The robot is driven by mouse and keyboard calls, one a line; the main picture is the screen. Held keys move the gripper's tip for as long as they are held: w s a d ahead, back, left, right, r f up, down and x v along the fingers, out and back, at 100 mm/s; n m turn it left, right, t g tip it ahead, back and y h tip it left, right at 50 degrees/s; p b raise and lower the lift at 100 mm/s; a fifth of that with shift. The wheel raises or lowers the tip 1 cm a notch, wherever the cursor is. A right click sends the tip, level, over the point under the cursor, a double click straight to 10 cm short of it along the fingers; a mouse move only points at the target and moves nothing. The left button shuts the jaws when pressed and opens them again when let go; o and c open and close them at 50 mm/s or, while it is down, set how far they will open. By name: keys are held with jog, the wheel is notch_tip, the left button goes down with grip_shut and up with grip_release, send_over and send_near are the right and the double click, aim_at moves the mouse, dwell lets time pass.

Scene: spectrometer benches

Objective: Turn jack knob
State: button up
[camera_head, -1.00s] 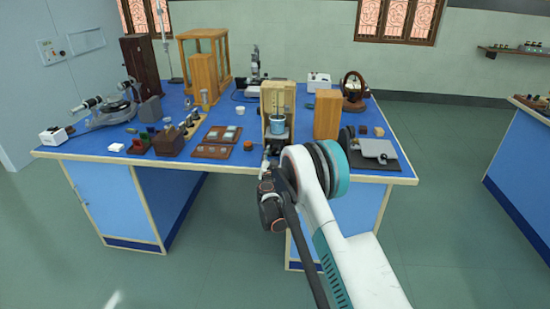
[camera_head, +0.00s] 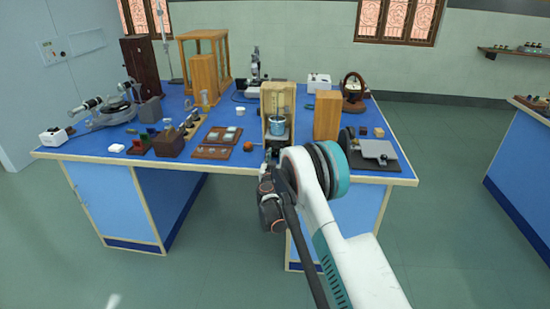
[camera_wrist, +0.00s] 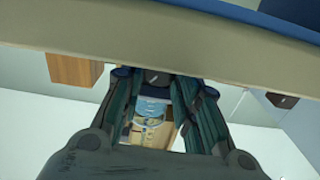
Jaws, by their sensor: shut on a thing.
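The jack (camera_head: 278,138) stands at the front of the wooden stand near the blue bench's front edge, with a blue cup (camera_head: 277,126) on top of it. My gripper (camera_head: 268,166) is low in front of the jack, partly hidden by my own wrist. In the wrist view my gripper (camera_wrist: 157,82) has its dark fingers closed around a small dark piece, which looks like the jack knob (camera_wrist: 156,77). The fingers hide most of it. The cup also shows between the fingers, blurred and pale blue (camera_wrist: 152,108).
The wooden stand (camera_head: 265,98) surrounds the cup. An orange ball (camera_head: 248,145) lies left of the gripper. A wooden block (camera_head: 327,115) and a dark board with a metal device (camera_head: 374,150) stand to the right. Slide trays (camera_head: 212,152) lie left.

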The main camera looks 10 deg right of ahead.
jog(key=shift+n, duration=1.8)
jog(key=o, duration=1.1)
jog(key=shift+c, duration=0.2)
jog(key=v, duration=1.2)
jog(key=shift+a, duration=0.1)
